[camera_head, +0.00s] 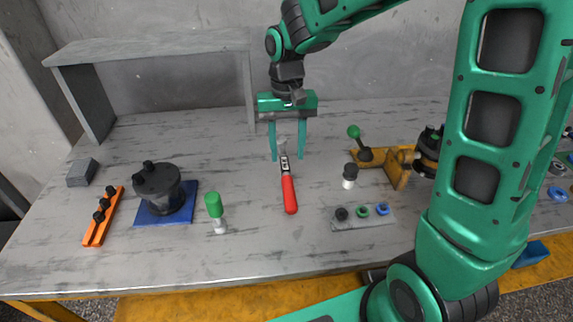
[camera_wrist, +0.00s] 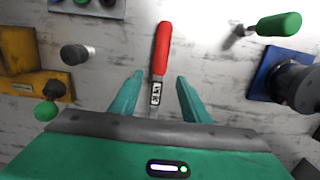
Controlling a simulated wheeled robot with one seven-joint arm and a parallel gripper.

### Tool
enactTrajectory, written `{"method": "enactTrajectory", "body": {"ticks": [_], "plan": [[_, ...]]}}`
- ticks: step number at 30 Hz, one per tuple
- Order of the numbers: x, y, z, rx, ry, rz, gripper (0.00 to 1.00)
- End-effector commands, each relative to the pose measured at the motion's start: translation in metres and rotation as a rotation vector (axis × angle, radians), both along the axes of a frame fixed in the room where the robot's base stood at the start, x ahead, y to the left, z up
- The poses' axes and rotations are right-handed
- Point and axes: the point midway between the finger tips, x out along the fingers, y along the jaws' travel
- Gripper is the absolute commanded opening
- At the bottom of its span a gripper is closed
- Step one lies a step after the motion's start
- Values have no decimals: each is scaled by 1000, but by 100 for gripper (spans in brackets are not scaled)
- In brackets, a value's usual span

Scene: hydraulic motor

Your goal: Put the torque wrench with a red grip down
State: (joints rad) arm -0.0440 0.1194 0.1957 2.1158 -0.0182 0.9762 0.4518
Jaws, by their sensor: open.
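The torque wrench (camera_head: 288,187) has a red grip and a grey metal shaft. It lies on the grey workbench (camera_head: 250,255) near its middle, grip toward the front edge. In the wrist view the torque wrench (camera_wrist: 161,50) shows its red grip pointing away and a black-and-white scale between my fingers. My gripper (camera_head: 287,158) is open above the shaft end, one finger on each side. In the wrist view my gripper (camera_wrist: 156,88) shows clear gaps between the fingers and the wrench. The wrench's head is hidden behind the gripper body in the wrist view.
An orange rack (camera_head: 98,225) is farther left. A yellow fixture (camera_head: 398,172), a black-capped bottle (camera_head: 349,178) and a ring plate (camera_head: 345,221) are right. A grey shelf (camera_head: 150,46) stands behind.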

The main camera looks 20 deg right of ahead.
Motion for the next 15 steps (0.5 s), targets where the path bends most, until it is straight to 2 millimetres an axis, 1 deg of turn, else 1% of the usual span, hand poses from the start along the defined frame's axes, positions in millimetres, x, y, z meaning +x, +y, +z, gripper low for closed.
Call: {"method": "enactTrajectory", "body": {"ticks": [1, 6, 10, 15], "plan": [[2, 0, 9, 0, -4, 0, 43], [3, 0, 28, 1, -1, 0, 43], [3, -1, 35, 1, 0, 0, 43], [3, -2, 36, 0, 0, -1, 43]]}}
